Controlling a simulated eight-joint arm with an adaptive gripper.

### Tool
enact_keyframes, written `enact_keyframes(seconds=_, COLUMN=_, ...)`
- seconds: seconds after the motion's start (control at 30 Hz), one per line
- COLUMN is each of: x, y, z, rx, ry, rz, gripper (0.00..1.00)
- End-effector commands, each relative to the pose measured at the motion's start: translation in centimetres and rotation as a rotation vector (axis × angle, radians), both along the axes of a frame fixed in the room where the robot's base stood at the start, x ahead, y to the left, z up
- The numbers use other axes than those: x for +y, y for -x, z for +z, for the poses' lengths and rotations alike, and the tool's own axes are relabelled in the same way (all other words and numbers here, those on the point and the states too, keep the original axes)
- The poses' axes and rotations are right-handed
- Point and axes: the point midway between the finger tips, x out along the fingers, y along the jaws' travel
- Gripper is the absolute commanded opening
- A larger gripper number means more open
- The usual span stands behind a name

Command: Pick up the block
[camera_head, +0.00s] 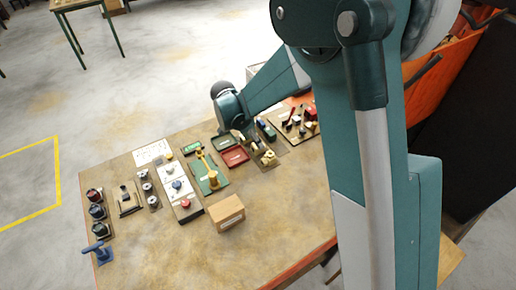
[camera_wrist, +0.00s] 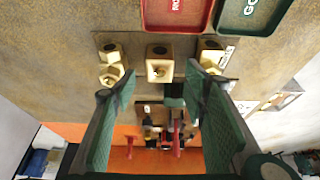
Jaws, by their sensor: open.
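A squarish brass block (camera_wrist: 159,52) with a dark hole in its top stands in the middle of a row on a dark plate in the wrist view. A brass fitting stands on each side of it, one at the left (camera_wrist: 111,66) and one at the right (camera_wrist: 212,55). My gripper (camera_wrist: 160,82) is open and empty, its green fingers spread on either side of the block's line. The fingers look apart from the block; I cannot tell the height gap. In the head view the brass pieces (camera_head: 268,157) are small and partly hidden near my wrist.
A red tray (camera_head: 235,157) and a green tray (camera_head: 222,142) lie beside the plate. A board with red-handled tools (camera_head: 294,121) lies on the other side. A wooden box (camera_head: 227,212) stands near the table's front edge. The front left of the table (camera_head: 160,250) is clear.

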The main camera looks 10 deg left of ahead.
Motion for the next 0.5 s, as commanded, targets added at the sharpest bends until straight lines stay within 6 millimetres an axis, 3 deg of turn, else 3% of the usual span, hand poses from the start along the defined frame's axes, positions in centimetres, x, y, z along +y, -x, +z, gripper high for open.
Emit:
enact_keyframes(seconds=0.33, x=0.0, y=-0.1, z=-0.2, rx=0.000, ry=0.000, rz=0.000, gripper=0.44)
enact_keyframes(seconds=0.5, x=-0.3, y=-0.3, z=-1.3, rx=0.000, ry=0.000, rz=-0.001, gripper=0.44)
